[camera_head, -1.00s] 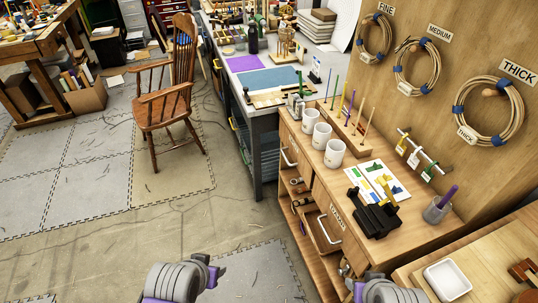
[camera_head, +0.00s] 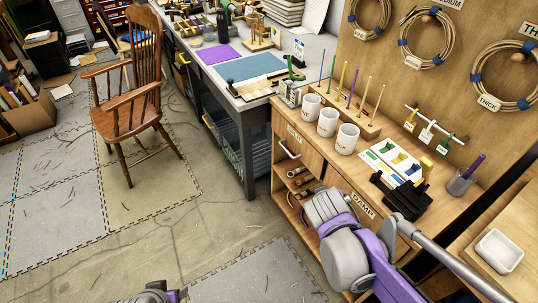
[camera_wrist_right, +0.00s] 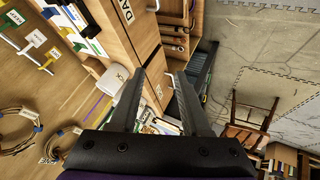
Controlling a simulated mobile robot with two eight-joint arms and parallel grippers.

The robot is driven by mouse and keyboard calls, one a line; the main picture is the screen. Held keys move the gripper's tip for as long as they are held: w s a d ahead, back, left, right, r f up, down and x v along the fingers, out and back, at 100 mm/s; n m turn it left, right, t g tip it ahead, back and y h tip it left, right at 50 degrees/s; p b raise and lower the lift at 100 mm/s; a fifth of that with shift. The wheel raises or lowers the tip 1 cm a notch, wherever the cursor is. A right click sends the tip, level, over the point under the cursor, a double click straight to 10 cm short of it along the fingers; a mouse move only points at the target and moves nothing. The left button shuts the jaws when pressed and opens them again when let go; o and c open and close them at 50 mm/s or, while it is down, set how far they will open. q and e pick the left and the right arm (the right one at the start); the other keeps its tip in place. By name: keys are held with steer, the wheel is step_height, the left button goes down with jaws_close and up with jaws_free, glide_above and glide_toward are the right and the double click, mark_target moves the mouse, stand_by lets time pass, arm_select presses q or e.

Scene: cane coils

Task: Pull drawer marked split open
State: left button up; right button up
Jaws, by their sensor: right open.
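The wooden bench cabinet (camera_head: 335,180) has a front panel (camera_head: 290,147) with a metal handle and a small label I cannot read clearly. A second front further right carries a label reading like DAMP (camera_head: 363,205). I cannot make out the word split anywhere. No drawer visibly stands out from the front. My right arm (camera_head: 350,250) reaches across the cabinet's right front and hides part of it. In the right wrist view my right gripper (camera_wrist_right: 161,75) is open and empty, pointing toward the cabinet. Only part of my left arm shows at the bottom edge, its jaws unclear.
White mugs (camera_head: 327,122), a black clamp-like tool (camera_head: 402,202) and a purple-handled cup (camera_head: 461,182) stand on the bench top. Cane coils (camera_head: 425,45) hang on the board. A wooden chair (camera_head: 130,100) stands left; the floor in front is open.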

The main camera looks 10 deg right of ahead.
steer(key=w+d+f+n+t+h+b, duration=0.1)
steer(key=w+f+n+t+b, duration=0.2)
steer(key=w, duration=0.6)
steer(key=w+d+f+h+b, duration=0.1)
steer(key=w+f+h+b, duration=0.1)
steer(key=w+f+b, duration=0.45)
steer(key=n+t+b, duration=0.5)
steer(key=n, duration=0.2)
glide_toward(286, 150)
steer(key=shift+y, duration=0.3)
steer(key=x, duration=0.5)
steer(key=b+x, duration=0.1)
steer(key=x, duration=0.4)
steer(key=shift+d+f, duration=0.2)
steer(key=shift+d, duration=0.1)
arm_select(q)
step_height(286, 150, down, 19)
steer(key=shift+d+f+g, duration=0.2)
steer(key=shift+d+g, duration=0.05)
steer(key=shift+g, duration=0.05)
steer(key=shift+s, duration=0.1)
arm_select(e)
jaws_close()
